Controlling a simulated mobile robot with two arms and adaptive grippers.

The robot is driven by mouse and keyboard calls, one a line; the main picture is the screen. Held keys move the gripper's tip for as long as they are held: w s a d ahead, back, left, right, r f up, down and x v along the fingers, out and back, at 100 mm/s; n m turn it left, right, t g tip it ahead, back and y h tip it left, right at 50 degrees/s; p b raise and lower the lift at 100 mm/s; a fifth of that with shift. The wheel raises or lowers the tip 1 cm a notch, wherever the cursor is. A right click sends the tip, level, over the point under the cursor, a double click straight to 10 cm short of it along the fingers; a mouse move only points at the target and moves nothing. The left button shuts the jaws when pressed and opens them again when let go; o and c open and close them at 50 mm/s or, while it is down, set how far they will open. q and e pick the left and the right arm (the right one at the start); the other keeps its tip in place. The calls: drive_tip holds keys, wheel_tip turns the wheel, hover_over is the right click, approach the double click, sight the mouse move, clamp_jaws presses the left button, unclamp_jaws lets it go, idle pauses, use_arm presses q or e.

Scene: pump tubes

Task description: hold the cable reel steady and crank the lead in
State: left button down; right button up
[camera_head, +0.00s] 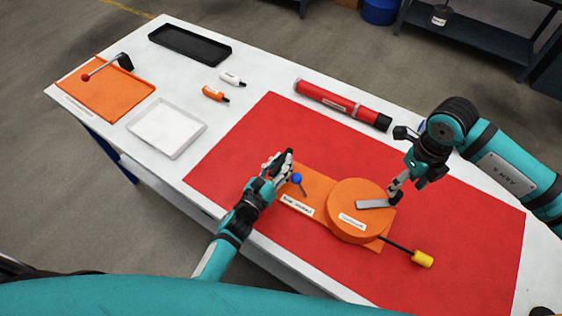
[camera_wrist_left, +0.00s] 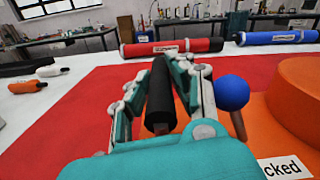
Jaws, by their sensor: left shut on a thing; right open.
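The orange cable reel (camera_head: 345,197) sits on an orange base plate (camera_head: 318,190) on the red mat. A grey crank arm (camera_head: 374,204) lies across its top. The black lead runs out to a yellow plug (camera_head: 422,259) on the mat. A blue ball lever (camera_head: 297,179) stands beside a label, partly reading "cked" in the left wrist view. My left gripper (camera_head: 280,163) is shut on a black upright handle (camera_wrist_left: 160,95), left of the blue ball (camera_wrist_left: 231,92). My right gripper (camera_head: 396,188) is open at the crank's outer end; whether it touches is unclear.
A red tube (camera_head: 342,103) lies behind the mat; a blue tube (camera_wrist_left: 278,37) shows in the left wrist view. The red mat's front is mostly clear.

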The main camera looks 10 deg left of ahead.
sight(399, 193)
drive_tip(key=shift+f, duration=3.55)
clamp_jaws()
